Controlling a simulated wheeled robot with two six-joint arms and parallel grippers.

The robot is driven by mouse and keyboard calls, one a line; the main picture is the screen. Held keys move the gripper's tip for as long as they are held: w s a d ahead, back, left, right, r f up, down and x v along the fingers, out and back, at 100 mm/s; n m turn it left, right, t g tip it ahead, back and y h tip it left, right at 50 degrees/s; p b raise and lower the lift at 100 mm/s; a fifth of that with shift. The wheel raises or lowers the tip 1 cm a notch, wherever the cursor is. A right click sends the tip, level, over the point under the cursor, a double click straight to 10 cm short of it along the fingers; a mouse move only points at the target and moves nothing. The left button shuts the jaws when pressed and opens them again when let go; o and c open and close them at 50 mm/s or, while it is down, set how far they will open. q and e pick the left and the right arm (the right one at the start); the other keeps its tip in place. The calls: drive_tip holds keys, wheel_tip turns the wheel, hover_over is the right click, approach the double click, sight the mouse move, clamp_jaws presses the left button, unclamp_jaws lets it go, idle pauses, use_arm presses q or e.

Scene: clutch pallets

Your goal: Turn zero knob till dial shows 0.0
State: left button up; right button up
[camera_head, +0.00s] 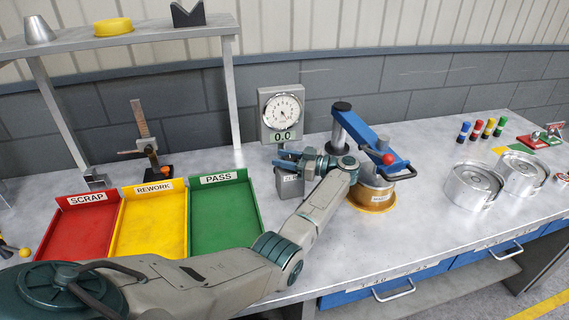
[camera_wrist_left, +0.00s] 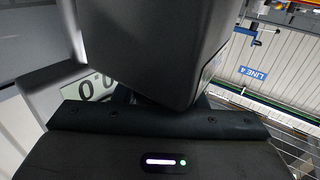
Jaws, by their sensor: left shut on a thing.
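The dial gauge (camera_head: 281,112) stands at the back of the bench, with a white round face and a digital readout below that shows 0.0. The readout (camera_wrist_left: 92,88) also shows in part, turned, in the left wrist view. A grey block (camera_head: 289,184) with a small label stands in front of the dial. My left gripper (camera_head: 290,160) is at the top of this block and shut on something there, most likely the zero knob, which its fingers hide. In the left wrist view a large dark body fills the middle and hides the fingertips. My right gripper is not in view.
Red (camera_head: 62,229), yellow (camera_head: 118,246) and green (camera_head: 248,228) trays lie to the left. Metal housings (camera_head: 473,186) stand at the right.

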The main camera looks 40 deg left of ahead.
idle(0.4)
use_arm(q)
drive_tip(key=o, duration=1)
drive_tip(key=shift+c, duration=0.2)
drive_tip(key=shift+r, duration=0.4)
wheel_tip(320, 180, up, 3)
drive_tip(key=shift+f+b, duration=0.2)
drive_tip(key=shift+b, duration=0.75)
drive_tip(key=s+d+b, duration=0.1)
drive_tip(key=s+d, duration=0.3)
drive_tip(key=s, duration=0.2)
drive_tip(key=s+d+r+b, duration=0.1)
drive_tip(key=s+d, duration=0.3)
drive_tip(key=s, duration=0.3)
drive_tip(key=shift+s+d+r, duration=0.2)
drive_tip(key=shift+d+r, duration=0.1)
drive_tip(key=shift+d, duration=0.1)
